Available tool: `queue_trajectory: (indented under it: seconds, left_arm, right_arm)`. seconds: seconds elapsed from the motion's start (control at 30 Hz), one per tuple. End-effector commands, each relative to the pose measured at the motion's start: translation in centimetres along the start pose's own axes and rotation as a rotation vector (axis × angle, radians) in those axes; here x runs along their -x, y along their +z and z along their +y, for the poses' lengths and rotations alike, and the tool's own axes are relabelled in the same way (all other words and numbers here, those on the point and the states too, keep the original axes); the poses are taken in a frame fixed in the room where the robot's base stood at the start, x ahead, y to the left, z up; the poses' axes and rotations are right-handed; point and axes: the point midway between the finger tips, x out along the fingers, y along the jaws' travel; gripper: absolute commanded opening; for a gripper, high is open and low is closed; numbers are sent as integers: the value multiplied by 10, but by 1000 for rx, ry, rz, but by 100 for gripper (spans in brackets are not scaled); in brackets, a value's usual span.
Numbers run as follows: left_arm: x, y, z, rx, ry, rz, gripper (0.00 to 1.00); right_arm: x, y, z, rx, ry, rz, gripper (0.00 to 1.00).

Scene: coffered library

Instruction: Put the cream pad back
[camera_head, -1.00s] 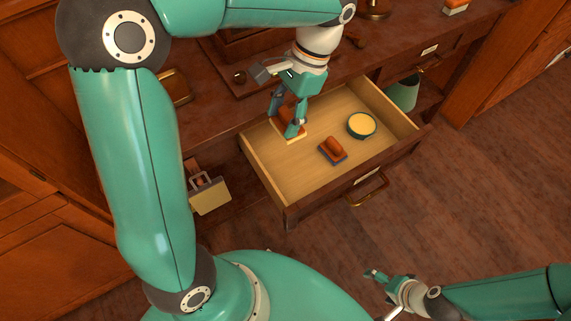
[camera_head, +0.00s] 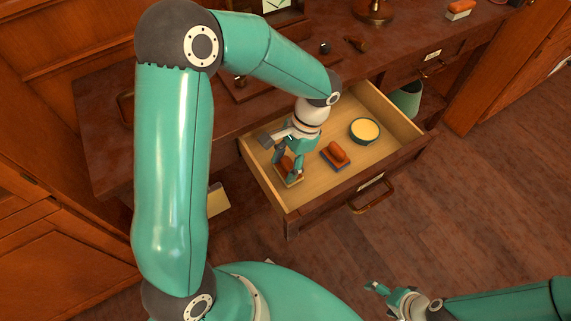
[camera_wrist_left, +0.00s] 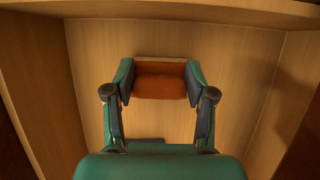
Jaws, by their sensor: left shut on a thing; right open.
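The cream pad has a cream base and a brown-orange grip (camera_head: 287,164). Its grip (camera_wrist_left: 160,82) and a strip of the cream base show in the left wrist view. My left gripper (camera_head: 289,168) is shut on it from both sides, inside the open drawer (camera_head: 345,106), towards its front left. Whether the base touches the drawer floor I cannot tell. My right gripper (camera_head: 375,288) is open and empty, low at the lower right, away from the drawer.
A similar pad with a dark bluish base (camera_head: 335,155) lies right of the held pad in the drawer. A round teal tin with yellow contents (camera_head: 365,130) stands beyond it. Another brown-topped, pale-based pad (camera_head: 461,9) is on the desk.

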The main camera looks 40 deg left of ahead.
Motion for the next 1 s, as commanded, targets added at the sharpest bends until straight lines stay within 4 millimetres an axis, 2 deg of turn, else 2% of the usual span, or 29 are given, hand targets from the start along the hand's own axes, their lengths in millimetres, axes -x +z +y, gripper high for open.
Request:
queue_trajectory:
  seconds: [0.37,0.4,0.53,0.83,1.0]
  left_arm:
    - [-6,-3,0,-1,-1,2,0]
    - [-5,-3,0,-1,-1,2,60]
    - [-5,-3,0,-1,-1,2,80]
    - [-4,-3,0,-1,-1,2,80]
    - [6,-2,0,-1,-2,4,80]
  right_arm:
    - [-3,0,1,0,0,0,85]
    - [-2,0,1,0,0,0,85]
    - [-2,0,1,0,0,0,85]
    - [-1,0,0,0,0,0,85]
    - [1,0,0,0,0,0,85]
